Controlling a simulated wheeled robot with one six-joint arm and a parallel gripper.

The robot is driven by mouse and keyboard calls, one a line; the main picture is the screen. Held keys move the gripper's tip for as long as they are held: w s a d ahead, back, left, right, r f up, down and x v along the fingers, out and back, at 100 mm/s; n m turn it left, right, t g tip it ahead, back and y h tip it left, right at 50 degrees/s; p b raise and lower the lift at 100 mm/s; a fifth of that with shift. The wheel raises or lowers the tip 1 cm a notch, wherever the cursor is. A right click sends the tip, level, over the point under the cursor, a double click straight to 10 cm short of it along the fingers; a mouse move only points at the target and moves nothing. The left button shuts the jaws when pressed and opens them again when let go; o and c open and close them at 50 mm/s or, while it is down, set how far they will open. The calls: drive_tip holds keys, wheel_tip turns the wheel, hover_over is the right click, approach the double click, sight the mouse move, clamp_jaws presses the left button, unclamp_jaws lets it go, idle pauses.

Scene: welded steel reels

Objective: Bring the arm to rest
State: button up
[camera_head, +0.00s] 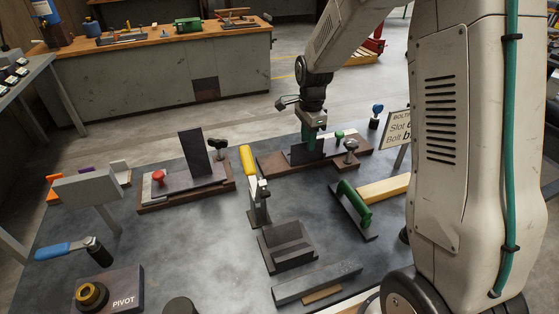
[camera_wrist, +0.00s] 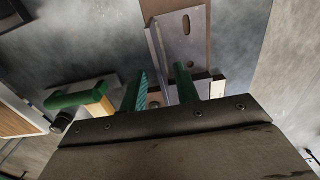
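My gripper (camera_head: 311,138) hangs at the end of my arm over the far right fixture (camera_head: 270,165) on the steel table. In the wrist view its two green fingers (camera_wrist: 162,86) stand apart, so it is open. A grey metal bracket (camera_wrist: 184,45) with a slot lies just beyond them. Its thin upright edge runs between the fingers, with no clear contact on either side. In the head view a dark upright plate (camera_head: 303,154) stands at the fingertips. The exact gap there is hard to tell.
A second fixture (camera_head: 182,187) with a tall dark plate and red knob stands to the left. A yellow-handled clamp (camera_head: 248,163), a green-handled piece (camera_head: 355,204), a blue-handled tool (camera_head: 64,250) and a PIVOT block (camera_head: 110,290) share the table. A workbench (camera_head: 160,80) stands behind.

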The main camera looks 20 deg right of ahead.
drive_tip(key=shift+r, duration=1.85)
drive_tip(key=s+a+r+n, duration=0.1)
drive_tip(key=s+r+n, duration=0.3)
drive_tip(key=s, duration=0.7)
drive_tip(key=s+a+r+n, duration=0.2)
drive_tip(key=s+r+n, duration=0.3)
drive_tip(key=s+n, duration=0.3)
drive_tip(key=s+a+r+n+t, duration=0.1)
drive_tip(key=s+r+n, duration=0.4)
drive_tip(key=s, duration=1)
drive_tip(key=shift+a+n, duration=0.5)
drive_tip(key=shift+a, duration=0.15)
drive_tip(key=shift+r, duration=0.1)
